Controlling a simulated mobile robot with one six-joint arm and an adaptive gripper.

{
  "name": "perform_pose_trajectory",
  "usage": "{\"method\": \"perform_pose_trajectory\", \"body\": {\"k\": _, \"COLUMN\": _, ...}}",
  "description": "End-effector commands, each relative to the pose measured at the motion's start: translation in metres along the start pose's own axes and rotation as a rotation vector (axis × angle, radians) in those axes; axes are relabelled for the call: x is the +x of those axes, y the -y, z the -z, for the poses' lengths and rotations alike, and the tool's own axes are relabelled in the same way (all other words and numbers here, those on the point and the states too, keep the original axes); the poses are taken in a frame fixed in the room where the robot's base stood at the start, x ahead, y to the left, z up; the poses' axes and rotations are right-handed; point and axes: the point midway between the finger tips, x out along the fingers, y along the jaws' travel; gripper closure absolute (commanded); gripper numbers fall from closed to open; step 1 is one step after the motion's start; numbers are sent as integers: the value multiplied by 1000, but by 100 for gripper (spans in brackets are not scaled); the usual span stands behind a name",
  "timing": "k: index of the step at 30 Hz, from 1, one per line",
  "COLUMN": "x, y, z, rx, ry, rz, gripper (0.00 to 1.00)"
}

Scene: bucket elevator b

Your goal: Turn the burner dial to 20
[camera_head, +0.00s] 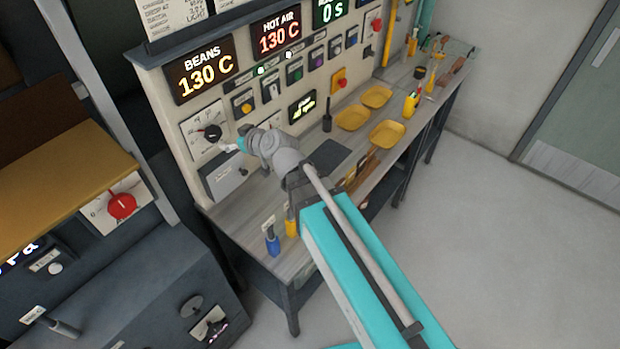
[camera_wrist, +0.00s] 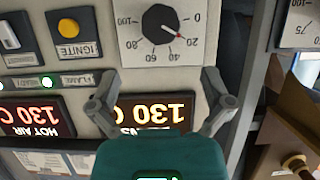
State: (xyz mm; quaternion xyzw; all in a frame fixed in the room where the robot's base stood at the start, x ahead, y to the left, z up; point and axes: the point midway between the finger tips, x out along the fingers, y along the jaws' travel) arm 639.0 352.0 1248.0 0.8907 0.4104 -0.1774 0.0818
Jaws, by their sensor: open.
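The dial (camera_wrist: 163,24) has a round black knob on a white plate with a scale from 0 to 100. Its red pointer mark faces about the 20 label in the wrist view, where the scale is upside down. In the head view the dial (camera_head: 211,132) is on the panel's left, below the BEANS display. My gripper (camera_wrist: 160,78) is open and empty, its fingers spread wide apart. The knob appears beyond the fingertips, between their lines, with no contact visible. In the head view my gripper (camera_head: 229,147) is just right of and below the dial.
Lit displays for BEANS (camera_head: 201,77) and HOT AIR (camera_head: 277,38) read 130 C. A yellow button (camera_wrist: 70,29) with an IGNITE plate sits beside the dial. Below the panel, the bench holds yellow trays (camera_head: 353,117) and tools. A grey box (camera_head: 226,174) projects under the dial.

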Motion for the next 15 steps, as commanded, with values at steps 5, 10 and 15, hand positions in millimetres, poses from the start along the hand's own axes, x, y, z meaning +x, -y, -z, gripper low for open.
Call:
{"method": "perform_pose_trajectory", "body": {"k": 5, "x": -29, "y": 1, "z": 2, "rx": 1, "ry": -1, "rz": -1, "gripper": 0}}
{"method": "perform_pose_trajectory", "body": {"k": 10, "x": -29, "y": -11, "z": -23, "rx": 25, "ry": 60, "rz": 3, "gripper": 0}}
{"method": "perform_pose_trajectory", "body": {"k": 15, "x": -34, "y": -22, "z": -44, "rx": 54, "ry": 125, "rz": 3, "gripper": 0}}
